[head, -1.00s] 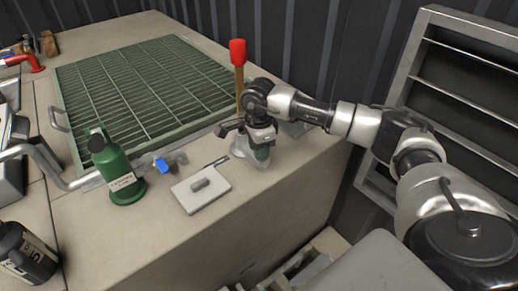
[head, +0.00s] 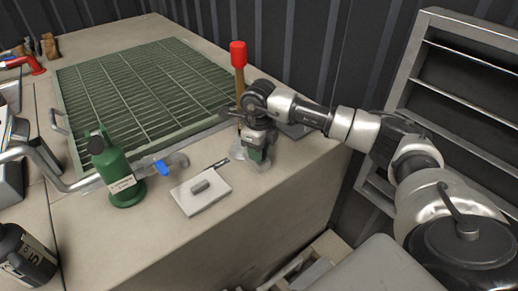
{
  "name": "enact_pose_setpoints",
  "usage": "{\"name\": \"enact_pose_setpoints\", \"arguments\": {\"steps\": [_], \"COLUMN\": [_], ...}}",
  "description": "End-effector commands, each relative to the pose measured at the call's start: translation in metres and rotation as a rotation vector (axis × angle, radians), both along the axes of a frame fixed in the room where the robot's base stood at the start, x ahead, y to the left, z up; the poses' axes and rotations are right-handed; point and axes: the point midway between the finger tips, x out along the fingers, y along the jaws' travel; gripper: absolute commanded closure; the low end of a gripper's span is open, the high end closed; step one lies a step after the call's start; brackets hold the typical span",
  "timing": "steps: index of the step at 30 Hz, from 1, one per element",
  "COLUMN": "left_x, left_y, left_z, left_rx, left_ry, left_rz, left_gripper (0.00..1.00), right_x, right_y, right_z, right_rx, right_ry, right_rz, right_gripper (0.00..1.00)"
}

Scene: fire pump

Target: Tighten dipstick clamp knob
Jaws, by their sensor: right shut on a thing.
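My right gripper (head: 256,152) points down at the pale clamp base (head: 239,151) near the right edge of the counter. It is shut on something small. I take this to be the clamp knob, but the gripper's body hides it. An upright wooden stick with a red block on top (head: 238,54) rises just behind the gripper, and its lower end is hidden. I cannot tell whether it is the dipstick. My left gripper is out of view.
A flat pale plate with a grey handle (head: 201,190) lies in front on the concrete counter (head: 225,228). A green grating (head: 135,85) lies behind.

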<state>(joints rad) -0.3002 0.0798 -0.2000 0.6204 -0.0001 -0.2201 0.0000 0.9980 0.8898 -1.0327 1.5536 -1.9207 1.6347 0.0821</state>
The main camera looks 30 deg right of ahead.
Motion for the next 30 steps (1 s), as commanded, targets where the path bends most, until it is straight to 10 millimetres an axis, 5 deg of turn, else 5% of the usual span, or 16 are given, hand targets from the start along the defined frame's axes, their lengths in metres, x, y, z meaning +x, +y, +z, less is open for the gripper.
{"name": "enact_pose_setpoints", "arguments": {"steps": [26,27,30], "left_x": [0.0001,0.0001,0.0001], "left_y": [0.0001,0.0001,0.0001], "left_z": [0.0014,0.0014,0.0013], "left_rx": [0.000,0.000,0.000], "left_ry": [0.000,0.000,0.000], "left_rz": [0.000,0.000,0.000], "left_gripper": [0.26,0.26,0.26], "right_x": [0.0015,0.0015,0.0013], "right_y": [-0.0017,-0.0017,-0.0015], "right_z": [0.0027,0.0027,0.0022], "right_rx": [-0.001,-0.001,0.000], "right_ry": [-0.006,-0.006,-0.004], "right_rz": [-0.150,-0.150,-0.149], "right_gripper": [0.89,0.59,0.44]}}
